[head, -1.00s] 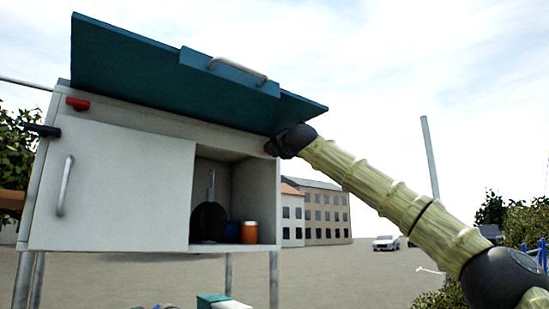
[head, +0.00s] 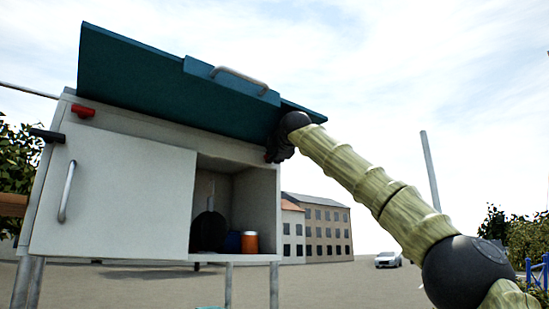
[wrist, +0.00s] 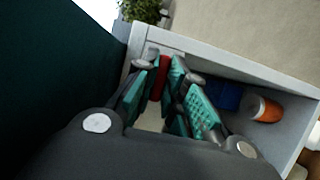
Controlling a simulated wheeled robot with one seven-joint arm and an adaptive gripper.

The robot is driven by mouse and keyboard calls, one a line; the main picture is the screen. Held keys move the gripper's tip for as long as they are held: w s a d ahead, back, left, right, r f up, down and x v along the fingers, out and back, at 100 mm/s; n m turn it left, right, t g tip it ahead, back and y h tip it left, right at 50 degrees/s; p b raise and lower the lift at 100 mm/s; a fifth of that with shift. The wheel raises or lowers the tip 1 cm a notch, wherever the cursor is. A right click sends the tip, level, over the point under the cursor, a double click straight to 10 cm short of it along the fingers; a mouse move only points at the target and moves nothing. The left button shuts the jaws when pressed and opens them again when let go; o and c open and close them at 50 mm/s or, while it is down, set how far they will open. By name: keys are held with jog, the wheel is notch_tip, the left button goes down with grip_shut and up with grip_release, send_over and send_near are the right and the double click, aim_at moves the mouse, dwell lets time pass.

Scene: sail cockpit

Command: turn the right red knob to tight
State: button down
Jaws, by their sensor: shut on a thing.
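The right red knob (wrist: 160,80) is on the front upper edge of the white cabinet, near its right corner. In the wrist view it shows between the teal finger pads of my gripper (wrist: 157,88). My gripper is shut on it. In the head view my gripper (head: 278,148) is at the cabinet's top right corner under the teal lid (head: 170,75) and hides nearly all of this knob. The left red knob (head: 84,111) lies across the cabinet's top left edge. The turn of the right knob cannot be read clearly.
The teal lid is raised over the cabinet (head: 110,190). A white door panel with a bar handle covers the left part. The open right compartment holds a dark round pan (head: 208,232), a blue item (head: 232,242) and an orange jar (head: 250,242).

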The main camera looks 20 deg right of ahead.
jog(key=shift+d, duration=0.1)
dwell(0.4)
jog(key=c, duration=1.5)
grip_release()
jog(key=s, duration=1.2)
jog(key=shift+a, duration=0.2)
